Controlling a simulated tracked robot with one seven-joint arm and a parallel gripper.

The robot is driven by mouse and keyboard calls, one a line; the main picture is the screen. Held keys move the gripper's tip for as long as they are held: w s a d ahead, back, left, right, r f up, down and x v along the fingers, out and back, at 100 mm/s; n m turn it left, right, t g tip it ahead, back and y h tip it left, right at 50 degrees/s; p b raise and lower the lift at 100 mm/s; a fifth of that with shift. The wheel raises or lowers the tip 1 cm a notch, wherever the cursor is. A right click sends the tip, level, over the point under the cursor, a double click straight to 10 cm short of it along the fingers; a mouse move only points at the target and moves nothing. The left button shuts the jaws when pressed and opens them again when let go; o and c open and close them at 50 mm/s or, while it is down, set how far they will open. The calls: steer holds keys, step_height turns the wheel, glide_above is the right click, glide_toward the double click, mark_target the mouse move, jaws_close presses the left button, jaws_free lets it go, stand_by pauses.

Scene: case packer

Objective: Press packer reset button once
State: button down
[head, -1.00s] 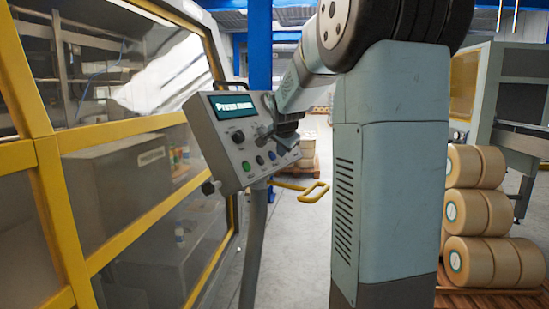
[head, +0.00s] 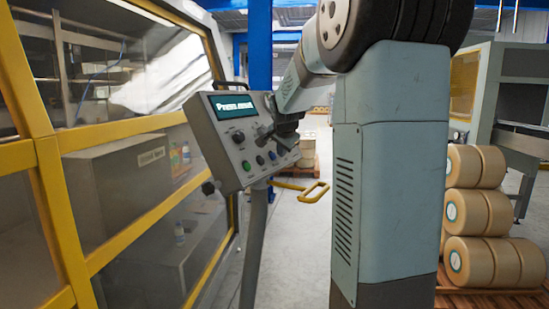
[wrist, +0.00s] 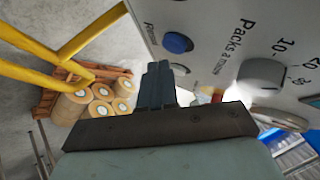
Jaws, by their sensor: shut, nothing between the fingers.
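The packer control panel (head: 222,150) is a grey tilted box on a post, with a lit display, a dark knob and a row of small buttons. Its blue button (head: 260,160) sits in the lower row beside a green one. The wrist view shows a blue button (wrist: 177,42) with a label starting with R, too blurred to read fully. My gripper (head: 264,133) is shut and empty, close in front of the panel face. In the wrist view its fingertips (wrist: 158,66) lie just below the blue button, and I cannot tell the gap. My gripper hides part of the panel's right side.
A grey dial (wrist: 263,76) marked "Packs a min" is right of the button in the wrist view. A yellow-framed glazed enclosure (head: 50,180) stands left of the panel. A yellow handle (head: 314,192) sticks out behind. Stacked rolls (head: 470,210) stand at right on a pallet.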

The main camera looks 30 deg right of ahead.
steer(key=shift+w, duration=0.1)
steer(key=shift+w+a+f, duration=0.15)
steer(key=shift+w+a, duration=0.05)
steer(key=shift+w, duration=0.05)
steer(key=shift+w+a+f, duration=0.2)
steer(key=shift+w, duration=0.05)
stand_by(1.3)
steer(key=shift+s+d+r, duration=0.4)
steer(key=shift+s+r, duration=0.05)
steer(key=shift+s, duration=0.1)
steer(key=s+d+r, duration=0.1)
steer(key=s, duration=0.1)
steer(key=s+d+r, duration=0.1)
steer(key=shift+s+d+r, duration=0.2)
steer(key=shift+s, duration=0.15)
stand_by(0.5)
stand_by(0.6)
